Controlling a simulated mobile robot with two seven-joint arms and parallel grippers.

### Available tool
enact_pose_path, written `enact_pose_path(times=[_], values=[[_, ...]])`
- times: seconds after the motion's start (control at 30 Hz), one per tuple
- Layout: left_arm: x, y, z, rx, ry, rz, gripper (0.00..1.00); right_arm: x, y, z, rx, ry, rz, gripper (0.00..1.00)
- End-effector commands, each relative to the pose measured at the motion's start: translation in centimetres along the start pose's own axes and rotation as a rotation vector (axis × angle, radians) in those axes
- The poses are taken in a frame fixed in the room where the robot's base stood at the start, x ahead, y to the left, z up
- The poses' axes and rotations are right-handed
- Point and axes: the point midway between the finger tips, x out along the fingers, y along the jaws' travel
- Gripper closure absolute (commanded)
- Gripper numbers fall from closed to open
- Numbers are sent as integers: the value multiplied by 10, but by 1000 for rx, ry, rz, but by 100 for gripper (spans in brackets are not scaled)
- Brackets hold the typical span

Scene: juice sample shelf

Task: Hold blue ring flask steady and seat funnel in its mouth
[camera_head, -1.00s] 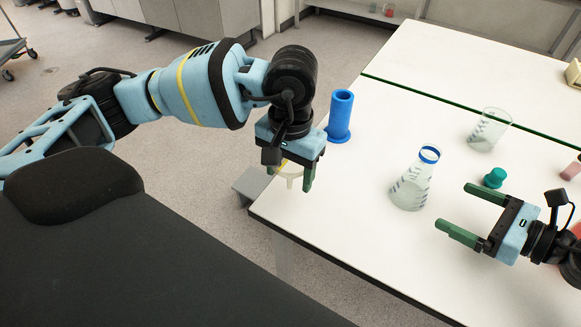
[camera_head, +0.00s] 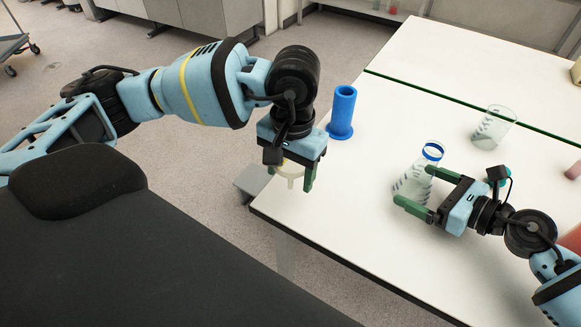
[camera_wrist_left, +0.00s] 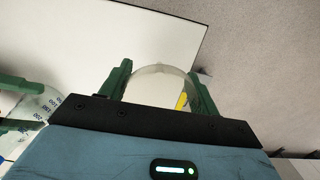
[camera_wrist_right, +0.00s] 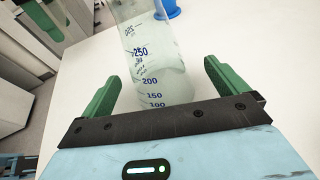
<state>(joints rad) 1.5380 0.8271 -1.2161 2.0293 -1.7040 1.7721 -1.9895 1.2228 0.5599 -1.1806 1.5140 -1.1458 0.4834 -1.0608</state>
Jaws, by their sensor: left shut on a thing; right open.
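The clear flask with a blue ring at its mouth (camera_head: 411,182) stands upright on the white table. My right gripper (camera_head: 414,186) is open with its green fingers on either side of the flask. In the right wrist view the flask (camera_wrist_right: 158,70) is between the fingers, with gaps to both. My left gripper (camera_head: 291,178) is shut on the pale funnel (camera_head: 289,170), held near the table's left corner with its spout pointing down. The funnel's round rim (camera_wrist_left: 160,88) shows between the green fingers in the left wrist view.
A blue cylinder with a flanged base (camera_head: 342,112) stands left of the flask. A clear beaker (camera_head: 493,127) stands behind it. A teal stopper (camera_head: 503,175) is partly hidden by my right wrist. The front of the white table (camera_head: 340,230) is clear.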

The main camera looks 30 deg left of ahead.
Motion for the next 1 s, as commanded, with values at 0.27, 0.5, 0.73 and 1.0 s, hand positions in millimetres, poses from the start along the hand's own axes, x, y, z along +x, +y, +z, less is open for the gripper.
enact_pose_path(times=[0.27,0.5,0.73,1.0], values=[[1,0,0,0,-1,0,60,8,0,0,-2,0,0,2],[1,0,0,0,-1,0,60,8,0,0,-1,0,0,8],[1,0,0,0,-1,0,60,8,0,0,-1,0,0,38],[-2,5,-6,4,2,1,60,8,0,0,-1,0,0,46]])
